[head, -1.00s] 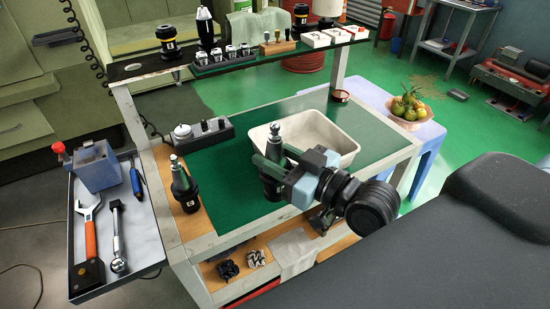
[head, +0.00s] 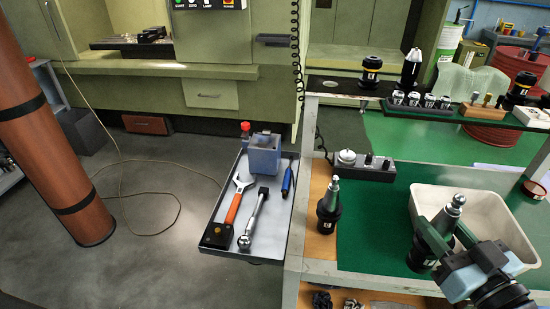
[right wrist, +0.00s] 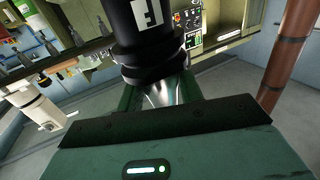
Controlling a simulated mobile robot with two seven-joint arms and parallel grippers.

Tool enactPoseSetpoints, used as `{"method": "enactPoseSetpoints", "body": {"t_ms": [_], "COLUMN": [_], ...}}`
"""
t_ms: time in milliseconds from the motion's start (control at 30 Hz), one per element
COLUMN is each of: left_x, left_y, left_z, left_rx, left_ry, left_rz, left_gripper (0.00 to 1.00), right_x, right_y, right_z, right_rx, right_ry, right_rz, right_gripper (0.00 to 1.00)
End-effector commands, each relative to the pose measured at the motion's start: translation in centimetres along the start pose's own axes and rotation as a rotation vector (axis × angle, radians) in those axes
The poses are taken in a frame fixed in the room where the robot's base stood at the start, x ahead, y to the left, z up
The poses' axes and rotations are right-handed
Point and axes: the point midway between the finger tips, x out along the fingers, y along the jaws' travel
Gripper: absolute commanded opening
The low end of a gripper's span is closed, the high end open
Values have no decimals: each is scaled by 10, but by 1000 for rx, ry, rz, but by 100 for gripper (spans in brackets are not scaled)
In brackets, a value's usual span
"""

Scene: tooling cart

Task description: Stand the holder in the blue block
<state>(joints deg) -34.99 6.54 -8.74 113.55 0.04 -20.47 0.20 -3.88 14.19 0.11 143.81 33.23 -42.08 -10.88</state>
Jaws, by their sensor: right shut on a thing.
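The blue block (head: 264,157) stands on the grey side tray at the cart's left, its top facing up with an opening. My right gripper (head: 440,228) is shut on a dark tool holder (head: 422,256) with a silver tapered tip, which points up. It is in front of the white bin, over the green mat; I cannot tell whether its base touches the mat. A similar holder (head: 329,210) stands upright on the cart's wooden left edge. My left gripper is out of view.
The white bin (head: 425,200) is behind my gripper. A shelf with holders is above.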

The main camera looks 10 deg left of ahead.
Motion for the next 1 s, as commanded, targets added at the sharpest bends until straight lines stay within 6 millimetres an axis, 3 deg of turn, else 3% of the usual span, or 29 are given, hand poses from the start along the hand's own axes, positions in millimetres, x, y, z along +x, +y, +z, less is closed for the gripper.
{"method": "enactPoseSetpoints", "body": {"t_ms": [167,600,1000], "left_x": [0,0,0], "left_y": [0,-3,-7], "left_z": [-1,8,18], "left_rx": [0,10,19], "left_ry": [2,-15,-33], "left_rz": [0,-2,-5], "left_gripper": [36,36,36], "right_x": [2,17,22], "right_y": [4,26,28], "right_z": [0,35,50], "right_rx": [5,22,1], "right_ry": [12,13,13], "right_rz": [32,307,428], "right_gripper": [0,0,0]}}
